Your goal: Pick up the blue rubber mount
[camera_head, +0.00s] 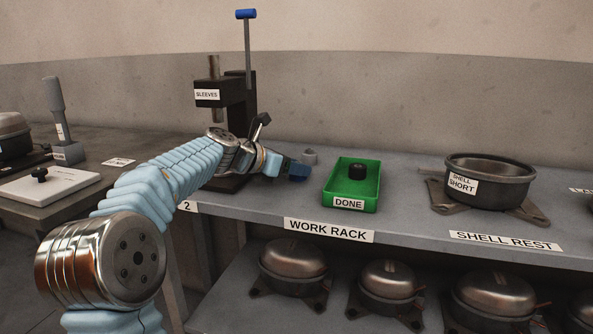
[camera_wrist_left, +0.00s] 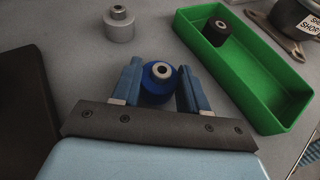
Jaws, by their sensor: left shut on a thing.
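The blue rubber mount (camera_wrist_left: 158,84) shows in the left wrist view as a short round piece with a pale metal sleeve and a hole on top. My left gripper (camera_wrist_left: 160,88) is shut on it, one blue finger on each side. In the head view my left gripper (camera_head: 299,170) is at the work rack shelf, between the press and the green tray. The mount is hard to make out there. I cannot tell whether it touches the shelf. My right gripper is in neither view.
The green DONE tray (camera_head: 371,199) holds a black mount (camera_head: 357,171). A grey mount (camera_head: 310,156) stands behind my left gripper. The SLEEVES press (camera_head: 237,112) stands to the left. A dark SHELL SHORT pan (camera_head: 490,182) sits to the right. Clear shelf lies between tray and pan.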

